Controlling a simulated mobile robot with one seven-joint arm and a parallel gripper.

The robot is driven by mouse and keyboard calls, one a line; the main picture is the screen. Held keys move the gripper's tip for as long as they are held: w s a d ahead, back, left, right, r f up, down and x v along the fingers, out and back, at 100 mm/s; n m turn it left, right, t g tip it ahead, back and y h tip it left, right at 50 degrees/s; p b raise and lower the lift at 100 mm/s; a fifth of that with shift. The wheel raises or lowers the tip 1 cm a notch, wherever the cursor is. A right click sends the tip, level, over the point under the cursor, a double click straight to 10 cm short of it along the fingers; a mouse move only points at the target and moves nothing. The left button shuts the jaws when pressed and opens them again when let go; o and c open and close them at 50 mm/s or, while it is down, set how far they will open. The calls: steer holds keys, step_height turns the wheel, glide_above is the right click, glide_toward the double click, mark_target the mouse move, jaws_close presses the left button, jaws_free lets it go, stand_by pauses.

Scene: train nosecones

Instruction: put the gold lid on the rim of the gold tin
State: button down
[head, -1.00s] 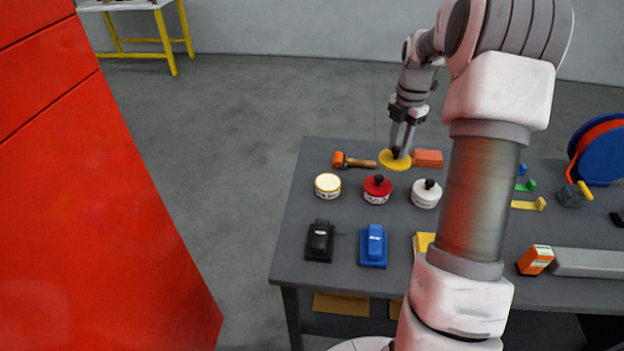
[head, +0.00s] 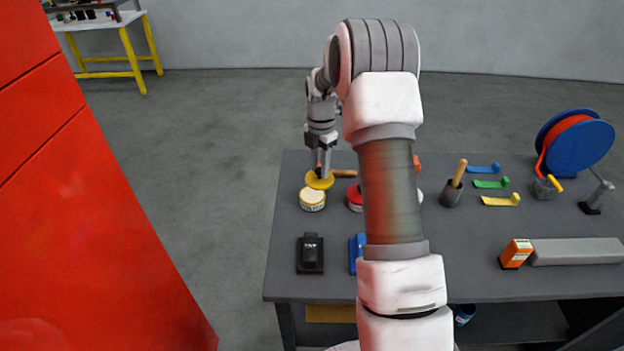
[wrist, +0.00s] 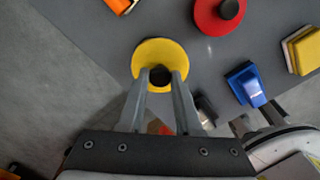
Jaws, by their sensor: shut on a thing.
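My gripper (head: 319,171) is shut on the black knob of the gold lid (head: 326,182), a flat round yellow disc. The gold tin (head: 312,204), short and round with a cream top and a pale label, stands upright on the table. In the head view the lid appears just behind and slightly right of the tin's top, overlapping its far edge. I cannot tell if they touch. In the wrist view my fingertips (wrist: 161,76) pinch the knob and the lid (wrist: 150,52) lies flat to them. The tin is not visible there, probably hidden under the lid.
A red tin (wrist: 213,20) with a black-knobbed lid stands close beside. A hammer handle (head: 344,174) lies behind. My arm hides the table's middle. A red cabinet (head: 90,220) stands left.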

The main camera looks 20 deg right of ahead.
mark_target(312, 178)
steer(key=shift+w+a+f, duration=0.2)
steer(key=shift+a+f, duration=0.2)
steer(key=shift+a, duration=0.1)
steer(key=shift+w+a+f, duration=0.15)
steer(key=shift+a+f, duration=0.2)
steer(key=shift+a, duration=0.1)
steer(key=shift+f+p, duration=0.4)
steer(key=shift+f, duration=1.45)
steer(key=shift+f, duration=0.1)
steer(key=shift+f, duration=0.15)
steer(key=c, duration=0.6)
jaws_free()
